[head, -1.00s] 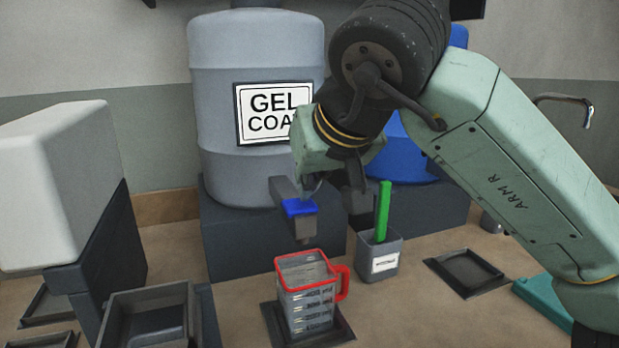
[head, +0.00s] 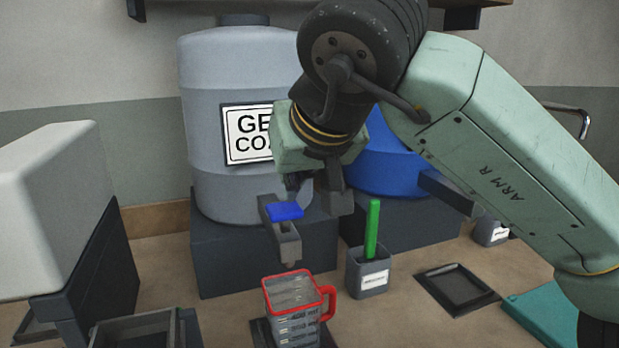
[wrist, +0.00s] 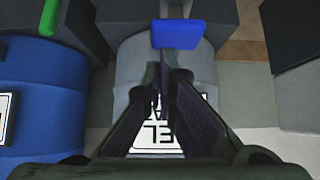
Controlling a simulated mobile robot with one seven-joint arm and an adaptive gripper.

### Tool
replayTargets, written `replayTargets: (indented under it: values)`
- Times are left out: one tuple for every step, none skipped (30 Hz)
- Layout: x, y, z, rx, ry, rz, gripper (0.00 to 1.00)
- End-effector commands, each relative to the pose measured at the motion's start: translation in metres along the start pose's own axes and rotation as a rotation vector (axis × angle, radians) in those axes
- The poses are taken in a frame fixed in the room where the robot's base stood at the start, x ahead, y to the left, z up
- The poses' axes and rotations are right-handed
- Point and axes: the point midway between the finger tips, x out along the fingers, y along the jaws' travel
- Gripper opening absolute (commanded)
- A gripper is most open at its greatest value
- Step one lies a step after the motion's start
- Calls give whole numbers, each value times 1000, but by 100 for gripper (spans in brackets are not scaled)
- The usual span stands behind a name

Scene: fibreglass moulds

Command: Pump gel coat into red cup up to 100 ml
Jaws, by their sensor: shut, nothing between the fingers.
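The grey gel coat drum (head: 215,90) stands on a dark block at the back. Its tap (head: 288,240) has a blue lever (head: 285,211) and sits above a clear measuring cup (head: 292,312) with a red rim and handle. The cup stands upright on a dark square pad; I cannot read any gel level in it. My gripper (head: 297,184) is shut and empty just above and behind the lever. In the wrist view its fingertips (wrist: 165,72) point at the lever (wrist: 178,33), with the drum beyond; I cannot tell whether they touch it.
A grey holder (head: 370,280) with a green stick (head: 372,230) stands right of the cup. A blue drum (head: 385,160) is behind my arm. A white container (head: 50,210) on a dark stand is at left. An empty dark tray (head: 458,287) lies at right.

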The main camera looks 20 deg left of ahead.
Motion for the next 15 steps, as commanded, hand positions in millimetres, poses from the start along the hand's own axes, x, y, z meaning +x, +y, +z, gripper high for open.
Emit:
replayTargets:
  values:
    - [-13, -3, -4, 0, 3, 2, 0]
    - [-19, -2, -2, 2, 4, 3, 0]
    - [-28, -2, -1, 0, 4, 2, 0]
    - [-36, -2, -2, 2, 5, 2, 0]
    - [-43, -2, -2, 2, 4, 2, 0]
    - [-52, -2, -2, 1, 5, 2, 0]
    - [-59, -2, -2, 1, 4, 0, 0]
    - [-65, -2, -2, 1, 5, 1, 0]
    - [-72, -2, -2, 2, 4, 2, 0]
    - [-78, -2, -2, 2, 4, 0, 0]
    - [-82, -2, -2, 2, 5, 0, 0]
    - [-87, -2, -2, 2, 4, 1, 0]
    - [-91, -2, -2, 2, 4, 0, 0]
    - [-94, -2, -2, 2, 4, 0, 0]
    - [-97, -2, -2, 1, 3, 0, 0]
